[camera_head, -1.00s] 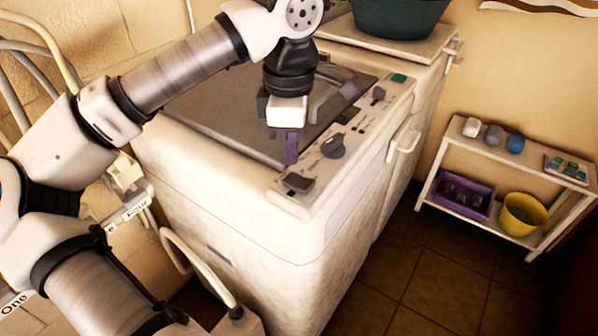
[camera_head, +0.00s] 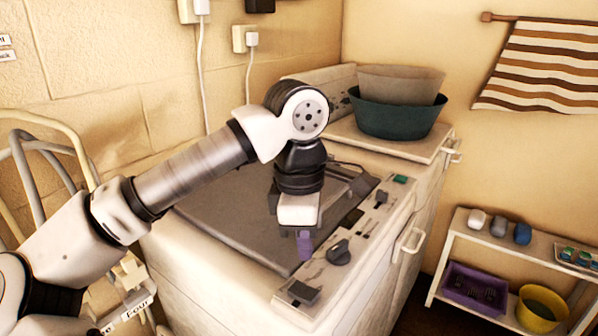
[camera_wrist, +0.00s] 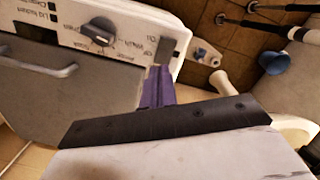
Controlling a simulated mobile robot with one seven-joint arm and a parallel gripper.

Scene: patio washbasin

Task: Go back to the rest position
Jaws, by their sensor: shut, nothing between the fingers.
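My gripper (camera_head: 304,245) hangs over the near part of the washing machine's grey lid, left of the dark round knob (camera_head: 338,252) on the control panel. Its purple fingers are together and hold nothing. In the wrist view the purple fingers (camera_wrist: 157,88) point toward the machine's panel, with the knob (camera_wrist: 100,32) to their left. My arm reaches in from the lower left, with the wrist bent downward. The white washing machine (camera_head: 215,285) stands below. Whether the fingertips touch it I cannot tell.
A dark green basin (camera_head: 395,119) stands on the unit's back right part. A striped towel (camera_head: 540,65) hangs on the wall. Tube frames (camera_head: 35,165) stand at left.

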